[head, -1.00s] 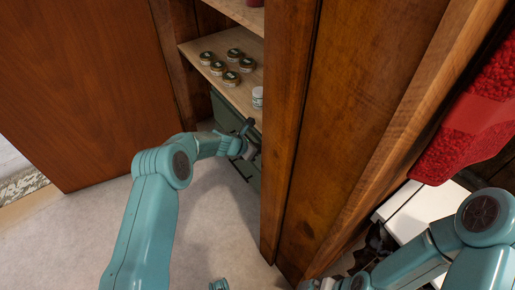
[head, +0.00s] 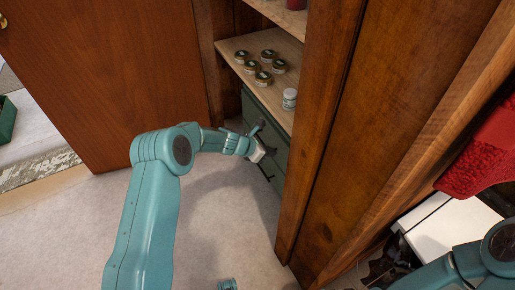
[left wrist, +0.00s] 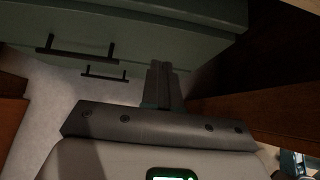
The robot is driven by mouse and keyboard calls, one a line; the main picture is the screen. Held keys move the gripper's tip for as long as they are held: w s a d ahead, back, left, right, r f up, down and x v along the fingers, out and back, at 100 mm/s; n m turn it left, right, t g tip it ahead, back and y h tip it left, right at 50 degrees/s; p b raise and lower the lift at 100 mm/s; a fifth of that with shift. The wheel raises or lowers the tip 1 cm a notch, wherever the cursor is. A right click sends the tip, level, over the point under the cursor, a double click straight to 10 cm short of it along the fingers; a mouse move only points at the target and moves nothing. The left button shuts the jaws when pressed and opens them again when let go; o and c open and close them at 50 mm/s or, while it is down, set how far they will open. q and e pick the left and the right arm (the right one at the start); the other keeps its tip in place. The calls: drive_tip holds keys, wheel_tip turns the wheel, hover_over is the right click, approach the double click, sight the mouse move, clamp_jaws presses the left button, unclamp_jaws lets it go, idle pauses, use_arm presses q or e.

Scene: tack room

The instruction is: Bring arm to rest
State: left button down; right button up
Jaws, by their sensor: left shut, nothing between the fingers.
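My left arm comes in from the lower left of the head view. Its gripper (head: 268,151) is shut and empty, in front of the green drawer unit (head: 279,148) under the cupboard shelf. In the left wrist view the fingers (left wrist: 163,85) are together, with nothing between them. Beyond them are the dark drawer fronts (left wrist: 130,35) with black bar handles (left wrist: 75,50). I cannot tell whether the fingertips touch the unit. My right arm (head: 450,265) shows at the lower right; its gripper is not clearly seen.
A shelf (head: 289,47) above the gripper holds several small tins (head: 262,77) and a white jar (head: 289,98). A thick wooden post (head: 320,130) stands close to the right of the gripper. A wooden door (head: 100,80) is open at left. The pale floor (head: 220,220) is clear.

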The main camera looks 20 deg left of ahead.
use_arm(q)
drive_tip(key=v, duration=0.6)
drive_tip(key=s+d+f+m+g, duration=0.3)
drive_tip(key=s+d+f, duration=0.15)
drive_tip(key=s, duration=0.45)
drive_tip(key=s+d+f+m+g, duration=0.3)
drive_tip(key=s+d+f, duration=0.15)
drive_tip(key=s, duration=0.35)
drive_tip(key=s+d+f+m+g+y, duration=0.1)
drive_tip(key=s+f+m+g+y, duration=0.1)
drive_tip(key=s+m, duration=1.65)
wheel_tip(320, 180, up, 24)
drive_tip(key=m+t+p, duration=0.1)
drive_tip(key=p, duration=2.4)
drive_tip(key=shift+d, duration=0.2)
